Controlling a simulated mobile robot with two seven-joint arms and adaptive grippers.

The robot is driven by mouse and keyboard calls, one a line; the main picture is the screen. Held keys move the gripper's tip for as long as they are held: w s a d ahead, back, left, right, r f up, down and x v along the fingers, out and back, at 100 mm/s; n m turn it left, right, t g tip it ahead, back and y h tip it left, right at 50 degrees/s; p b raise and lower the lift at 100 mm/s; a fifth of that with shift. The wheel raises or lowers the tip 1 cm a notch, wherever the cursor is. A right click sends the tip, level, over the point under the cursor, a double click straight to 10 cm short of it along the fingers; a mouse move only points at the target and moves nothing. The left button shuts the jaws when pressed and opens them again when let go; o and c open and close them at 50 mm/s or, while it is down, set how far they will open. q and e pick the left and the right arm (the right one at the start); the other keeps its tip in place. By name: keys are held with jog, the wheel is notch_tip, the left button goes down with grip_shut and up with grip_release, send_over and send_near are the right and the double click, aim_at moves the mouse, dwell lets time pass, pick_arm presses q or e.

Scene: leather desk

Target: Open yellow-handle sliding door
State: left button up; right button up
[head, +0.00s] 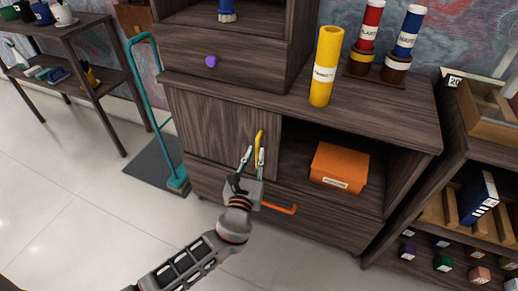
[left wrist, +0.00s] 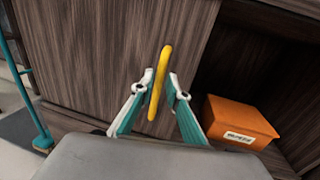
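The yellow handle (head: 259,142) stands upright near the right edge of the dark wood sliding door (head: 215,118). The door covers the left part of the cabinet's compartment, and the right part is open. My left gripper (head: 254,152) is at the handle. In the left wrist view the yellow handle (left wrist: 160,80) runs between the two fingertips of my left gripper (left wrist: 160,86). The fingers are apart on either side of it, the left tip very close to it and a gap showing on the right. My right gripper is not in view.
An orange box (head: 339,167) sits in the open compartment right of the door. An orange handle (head: 279,208) juts from the drawer below. A yellow cylinder (head: 326,66) stands on the cabinet top. A teal stand (head: 177,180) is on the floor to the left.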

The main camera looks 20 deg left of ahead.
aim_at(257, 150)
pick_arm(q)
jog(key=w, duration=0.3)
jog(key=shift+a+f, duration=0.2)
jog(key=shift+a, duration=0.05)
jog(key=shift+w+r, duration=0.1)
jog(key=shift+w, duration=0.15)
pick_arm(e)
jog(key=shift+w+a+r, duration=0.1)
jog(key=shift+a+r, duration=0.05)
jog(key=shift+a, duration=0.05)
pick_arm(q)
grip_shut()
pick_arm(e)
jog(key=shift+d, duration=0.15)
